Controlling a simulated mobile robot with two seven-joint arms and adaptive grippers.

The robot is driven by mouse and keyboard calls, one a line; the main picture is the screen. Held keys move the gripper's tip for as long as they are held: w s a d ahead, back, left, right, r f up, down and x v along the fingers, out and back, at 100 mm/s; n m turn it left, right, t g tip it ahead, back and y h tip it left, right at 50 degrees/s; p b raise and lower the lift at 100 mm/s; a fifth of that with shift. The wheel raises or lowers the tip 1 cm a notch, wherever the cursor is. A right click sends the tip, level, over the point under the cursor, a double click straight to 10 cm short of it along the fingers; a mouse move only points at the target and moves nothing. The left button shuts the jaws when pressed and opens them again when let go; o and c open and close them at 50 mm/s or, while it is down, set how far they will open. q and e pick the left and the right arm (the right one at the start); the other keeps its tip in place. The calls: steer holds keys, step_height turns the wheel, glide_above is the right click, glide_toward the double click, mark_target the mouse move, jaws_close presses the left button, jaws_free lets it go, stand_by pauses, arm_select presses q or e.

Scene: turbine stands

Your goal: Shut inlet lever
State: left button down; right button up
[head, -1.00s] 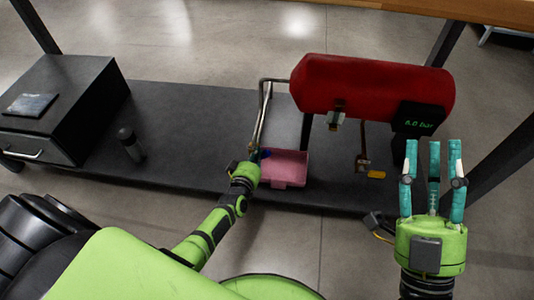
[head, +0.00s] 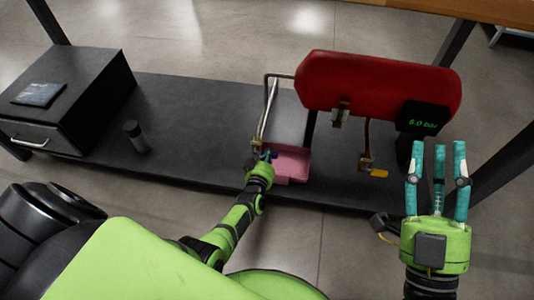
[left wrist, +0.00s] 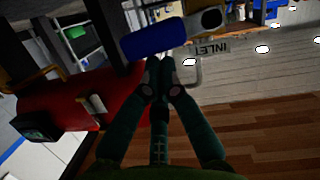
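The blue inlet lever (head: 270,155) shows small in the head view at the lower end of the left pipe, above the pink tray. In the left wrist view the blue lever (left wrist: 153,38) lies across just beyond my fingertips, next to a tag reading INLET (left wrist: 212,48). My left gripper (left wrist: 160,75) has its fingertips together with nothing visible between them. Whether they touch the lever is unclear. In the head view my left gripper (head: 262,165) is just below the lever. My right gripper (head: 438,150) is open and empty at the right.
A red tank (head: 378,85) with a pressure display (head: 421,121) stands above the dark shelf (head: 195,115). A yellow lever (head: 379,173) hangs on the right pipe. The pink tray (head: 292,160) lies under the inlet. A black bottle (head: 135,136) and black cabinet (head: 75,85) are left.

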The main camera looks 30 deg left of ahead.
steer(key=shift+r, duration=0.1)
stand_by(0.5)
steer(key=d+f+m+g+h+p, duration=0.1)
steer(key=d+f+g+h, duration=0.15)
steer(key=f, duration=0.35)
steer(key=w+d+f+m+g+h+p, duration=0.1)
steer(key=f+g+h, duration=0.1)
steer(key=f+g, duration=0.3)
steer(key=d+f+m+g+h+p, duration=0.1)
steer(key=d+f+g+h+p, duration=0.15)
steer(key=f, duration=0.55)
steer(key=s+d+f+g+h+p, duration=0.2)
steer(key=s+d+f+g, duration=0.3)
steer(key=s+f+g, duration=0.55)
arm_select(q)
steer(key=s+d+r+p, duration=0.1)
steer(key=s+d+r, duration=0.1)
steer(key=s+r, duration=0.4)
steer(key=shift+s+r+p, duration=0.2)
steer(key=shift+s+p, duration=0.15)
steer(key=shift+s, duration=1.4)
arm_select(e)
steer(key=shift+s+f+m+t, duration=0.2)
steer(key=shift+f+t, duration=0.1)
steer(key=shift+f, duration=0.7)
steer(key=shift+s+f+m+t, duration=0.1)
steer(key=shift+s+f+t, duration=0.15)
steer(key=shift+f, duration=0.7)
